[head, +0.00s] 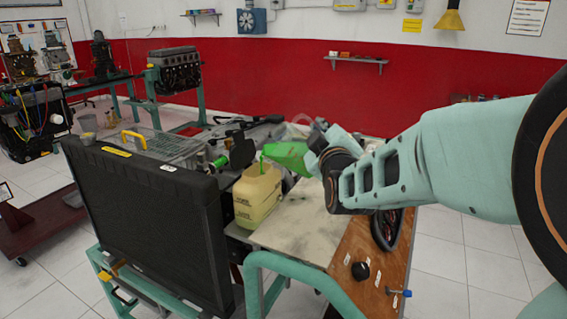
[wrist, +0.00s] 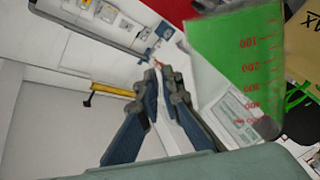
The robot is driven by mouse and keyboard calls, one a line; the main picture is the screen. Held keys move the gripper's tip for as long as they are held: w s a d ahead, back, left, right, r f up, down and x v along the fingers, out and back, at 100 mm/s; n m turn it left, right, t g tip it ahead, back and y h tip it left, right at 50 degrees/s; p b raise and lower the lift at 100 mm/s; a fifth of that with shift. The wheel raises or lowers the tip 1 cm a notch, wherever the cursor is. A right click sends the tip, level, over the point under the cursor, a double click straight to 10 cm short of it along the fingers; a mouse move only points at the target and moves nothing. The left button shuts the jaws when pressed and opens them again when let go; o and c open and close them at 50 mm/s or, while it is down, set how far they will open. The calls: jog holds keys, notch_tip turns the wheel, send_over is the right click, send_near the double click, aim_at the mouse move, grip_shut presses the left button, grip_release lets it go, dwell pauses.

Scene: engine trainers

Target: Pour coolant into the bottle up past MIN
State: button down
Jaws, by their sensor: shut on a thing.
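The coolant bottle (head: 256,199) is a pale yellow, translucent tank standing upright behind the black radiator. Its edge, with part of a printed mark, shows in the wrist view (wrist: 303,38). A clear beaker of green coolant (head: 287,156) is tipped steeply to the left, its mouth above the bottle's top. A thin green stream (head: 262,166) shows at the bottle's opening. In the wrist view the beaker (wrist: 235,60) shows red graduations. My gripper (head: 313,150) is shut on the beaker; its fingers also show in the wrist view (wrist: 164,80). The bottle's liquid level cannot be read.
The black radiator (head: 145,235) stands upright at the front left of the bench. A clear case with a yellow handle (head: 133,139) lies behind it. The pale bench top (head: 298,225) right of the bottle is mostly clear. A wooden panel (head: 367,268) with a black knob is at the front right.

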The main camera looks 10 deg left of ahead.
jog(key=shift+s+a+r+n+p, duration=0.1)
jog(key=shift+a+r+n+p, duration=0.3)
jog(key=shift+r+p, duration=0.4)
jog(key=shift+s+a+r+n+p, duration=0.3)
jog(key=shift+r+n+p, duration=0.15)
jog(key=shift+p, duration=0.85)
jog(key=shift+w+a+n+p, duration=0.25)
jog(key=shift+a+n+p, duration=0.3)
jog(key=shift+p, duration=0.2)
dwell(0.8)
